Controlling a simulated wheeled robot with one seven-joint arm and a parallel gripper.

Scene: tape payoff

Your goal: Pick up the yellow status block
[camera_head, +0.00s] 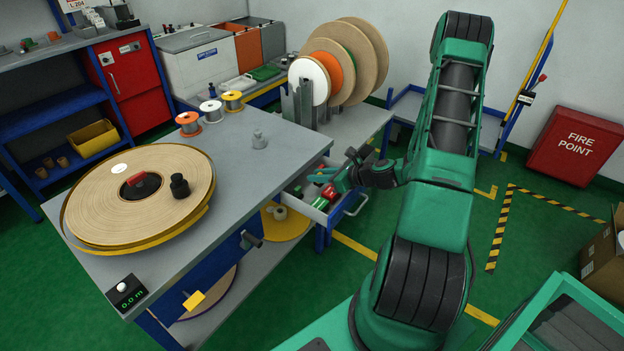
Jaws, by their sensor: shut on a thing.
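My gripper (332,180) is low over the open drawer (337,214) at the right end of the grey bench. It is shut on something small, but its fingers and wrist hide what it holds. A red block (329,191) and a green block (318,204) lie in the drawer just below and beside the fingers. I cannot make out a yellow status block in the drawer or in the jaws. A small yellow piece (194,300) shows lower left under the bench edge; I cannot tell whether it is a block.
A large tape reel (135,218) with a black weight (179,186) lies on the grey bench (265,190). A length display (127,293) sits at its front corner. Upright reels (360,60) stand behind the drawer. Green floor (365,220) is free right of the drawer.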

